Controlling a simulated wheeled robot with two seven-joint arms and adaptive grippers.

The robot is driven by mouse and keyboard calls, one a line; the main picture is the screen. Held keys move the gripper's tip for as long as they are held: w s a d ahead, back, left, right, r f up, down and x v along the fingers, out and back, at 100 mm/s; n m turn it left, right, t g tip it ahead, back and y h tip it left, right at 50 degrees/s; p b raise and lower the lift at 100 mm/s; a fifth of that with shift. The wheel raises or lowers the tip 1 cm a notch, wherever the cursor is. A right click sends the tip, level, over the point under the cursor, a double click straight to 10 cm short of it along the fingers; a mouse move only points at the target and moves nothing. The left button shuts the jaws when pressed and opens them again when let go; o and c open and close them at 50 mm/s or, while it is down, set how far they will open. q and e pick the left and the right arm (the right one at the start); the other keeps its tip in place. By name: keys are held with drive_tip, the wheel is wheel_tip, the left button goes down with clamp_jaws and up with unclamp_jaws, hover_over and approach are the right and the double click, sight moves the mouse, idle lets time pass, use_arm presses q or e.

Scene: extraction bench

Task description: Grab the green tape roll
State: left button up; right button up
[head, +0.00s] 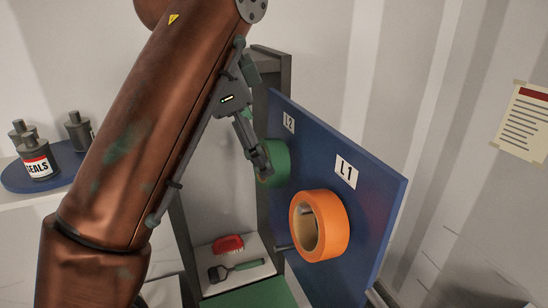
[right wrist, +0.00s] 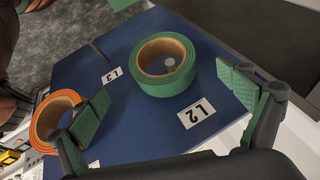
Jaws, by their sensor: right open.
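The green tape roll (head: 277,165) hangs on the blue board (head: 380,205) near the L2 label, partly hidden by a finger in the head view. In the right wrist view the green roll (right wrist: 150,84) shows whole, with a tan core around a peg. My right gripper (head: 262,125) is open and empty in front of the board. In the right wrist view its fingers (right wrist: 168,95) are spread to the left and right of the green roll, apparently not touching it. My left gripper is not in view.
An orange roll (head: 338,228) hangs below the L1 label, close to the green one. An orange roll (right wrist: 47,122) also shows in the right wrist view; I cannot tell if it is the same. The L3 peg (right wrist: 98,50) is bare. A red brush (head: 228,244) lies below.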

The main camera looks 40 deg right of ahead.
drive_tip(key=p+x, duration=0.2)
drive_tip(key=x, duration=0.5)
drive_tip(key=shift+w+r, duration=0.1)
drive_tip(key=shift+w, duration=0.05)
drive_tip(key=shift+w+d+f, duration=0.1)
drive_tip(key=shift+d+f, duration=0.1)
drive_tip(key=shift+f, duration=0.15)
drive_tip(key=c, duration=1.3)
